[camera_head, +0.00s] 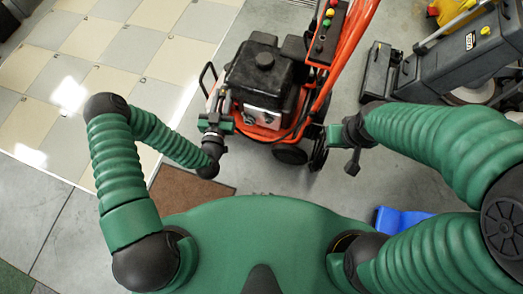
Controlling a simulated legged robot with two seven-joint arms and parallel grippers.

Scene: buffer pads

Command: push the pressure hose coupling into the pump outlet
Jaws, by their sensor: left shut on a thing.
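The pressure washer (264,75) stands on the floor at top centre, with a black engine on an orange frame. My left gripper (214,121) is at the left front corner of the machine, close to its frame. It is shut on a small, dark thing that looks like the hose coupling, mostly hidden by the fingers. The pump outlet is too small and covered to make out, and I cannot tell whether the coupling touches it. My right gripper (345,140) is right of the machine's wheels, apart from it. Its jaw opening cannot be made out.
An orange handle with a button panel (328,32) rises at the machine's right. A grey cleaning machine (450,65) stands at upper right. A brown mat (190,191) and a blue object (400,219) lie on the floor. Pale tiles (100,75) cover the upper left.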

